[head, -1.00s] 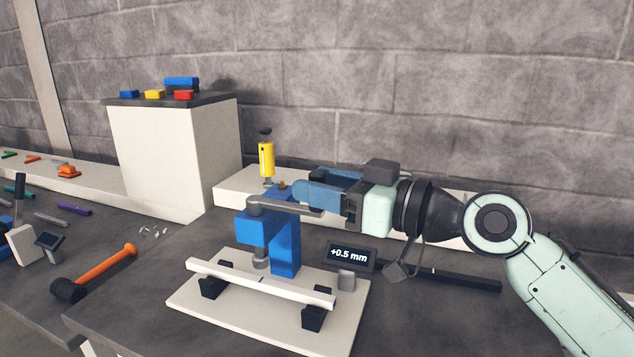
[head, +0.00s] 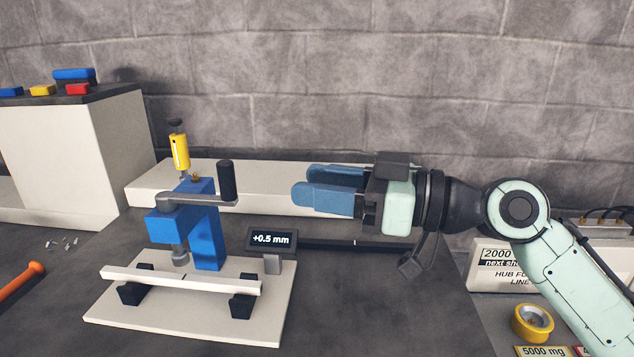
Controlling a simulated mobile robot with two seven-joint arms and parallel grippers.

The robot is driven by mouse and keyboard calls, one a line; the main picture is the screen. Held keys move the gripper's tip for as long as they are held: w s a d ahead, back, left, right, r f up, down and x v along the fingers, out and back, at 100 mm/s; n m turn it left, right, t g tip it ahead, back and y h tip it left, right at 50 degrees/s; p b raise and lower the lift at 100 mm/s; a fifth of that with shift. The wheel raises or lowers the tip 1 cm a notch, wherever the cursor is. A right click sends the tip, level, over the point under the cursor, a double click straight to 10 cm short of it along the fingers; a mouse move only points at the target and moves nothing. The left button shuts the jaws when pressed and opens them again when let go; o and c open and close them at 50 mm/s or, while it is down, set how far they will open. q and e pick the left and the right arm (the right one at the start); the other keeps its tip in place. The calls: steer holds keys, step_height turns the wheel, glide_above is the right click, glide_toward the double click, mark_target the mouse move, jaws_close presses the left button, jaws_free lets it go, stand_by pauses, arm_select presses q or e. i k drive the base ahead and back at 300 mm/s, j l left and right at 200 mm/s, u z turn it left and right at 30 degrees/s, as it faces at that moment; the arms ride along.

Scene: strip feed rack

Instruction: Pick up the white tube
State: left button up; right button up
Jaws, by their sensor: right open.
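A long white bar, which looks like the white tube (head: 215,283), lies across two black supports on a white base plate (head: 110,328). A blue press (head: 207,240) with a grey crank and dark handle (head: 228,181) stands behind it, its grey tip just above the bar; I cannot tell if they touch. My right gripper (head: 303,190) is open and empty, above and to the right of the bar, with a gap between its fingers and the crank handle. My left gripper is not in view.
A display (head: 272,240) reading "+0.5 mm" stands right of the press. A yellow cylinder (head: 181,152) stands behind it. An orange-handled tool (head: 20,280) lies at left. A tape roll (head: 532,323) is at lower right. The dark bench right of the plate is clear.

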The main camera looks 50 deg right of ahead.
mark_target(158, 277)
steer(key=k+j, duration=0.2)
steer(key=j, duration=0.2)
steer(key=k+j, duration=0.2)
steer(key=j, duration=0.2)
steer(key=k+j, duration=0.25)
steer(key=j, duration=0.15)
